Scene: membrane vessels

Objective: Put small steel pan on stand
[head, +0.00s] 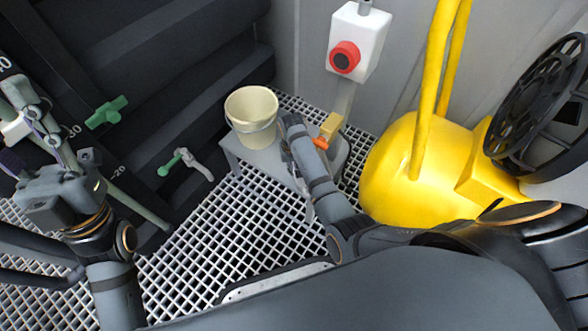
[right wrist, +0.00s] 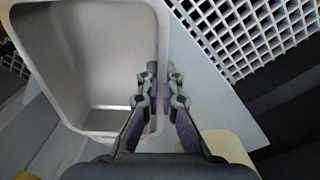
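A cream bucket (head: 252,118) stands on the stand, close to the right gripper. A yellow block (head: 331,126) and an orange piece (head: 320,143) are beside the right gripper. A large yellow vessel (head: 405,180) is to the right. Green-handled valves (head: 107,112) are at left.

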